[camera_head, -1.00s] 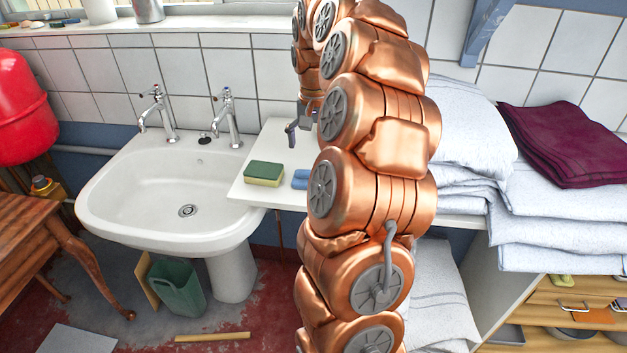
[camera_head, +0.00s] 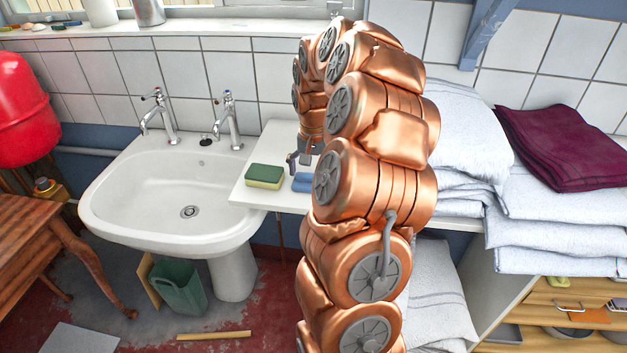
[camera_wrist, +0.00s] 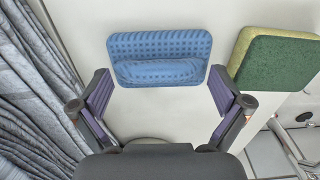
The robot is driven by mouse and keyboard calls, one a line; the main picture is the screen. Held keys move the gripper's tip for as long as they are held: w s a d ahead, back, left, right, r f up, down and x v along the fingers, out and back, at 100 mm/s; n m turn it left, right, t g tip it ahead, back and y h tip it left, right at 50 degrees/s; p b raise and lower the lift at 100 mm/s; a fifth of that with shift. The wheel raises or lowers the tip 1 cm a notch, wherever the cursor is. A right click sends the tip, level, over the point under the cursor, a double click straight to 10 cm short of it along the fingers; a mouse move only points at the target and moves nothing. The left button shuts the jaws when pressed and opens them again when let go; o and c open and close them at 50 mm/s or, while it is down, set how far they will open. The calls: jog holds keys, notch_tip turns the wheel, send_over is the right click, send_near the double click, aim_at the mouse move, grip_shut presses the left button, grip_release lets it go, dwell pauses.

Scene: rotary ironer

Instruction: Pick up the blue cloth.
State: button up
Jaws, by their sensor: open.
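The blue cloth (camera_wrist: 160,48) lies folded on the white shelf, with a raised fold along its near side. In the wrist view it sits just beyond and between my open fingertips, and nothing is between the fingers. In the head view the cloth (camera_head: 302,182) shows as a small blue patch, its right part hidden behind my arm. My gripper (camera_wrist: 160,90) is open and empty. In the head view my gripper (camera_head: 303,160) is above the cloth, mostly hidden by my arm.
A green and yellow sponge (camera_wrist: 280,58) lies close to the right of the cloth in the wrist view. Grey-white folded linen (camera_wrist: 35,90) is at the left there. The white sink (camera_head: 165,200) with taps stands left of the shelf (camera_head: 255,197). Stacked linens (camera_head: 550,205) are at the right.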

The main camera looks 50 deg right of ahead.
aim_at(313, 174)
jog(key=c, duration=1)
jog(key=shift+r+b, duration=0.65)
jog(key=shift+r, duration=1.1)
jog(key=s+a+r+b, duration=0.1)
jog(key=s+a+b, duration=0.2)
jog(key=s+a, duration=0.6)
jog(key=s, duration=0.3)
jog(key=shift+s+a+r, duration=0.25)
jog(key=shift+s+a, duration=0.05)
jog(key=shift+s, duration=0.1)
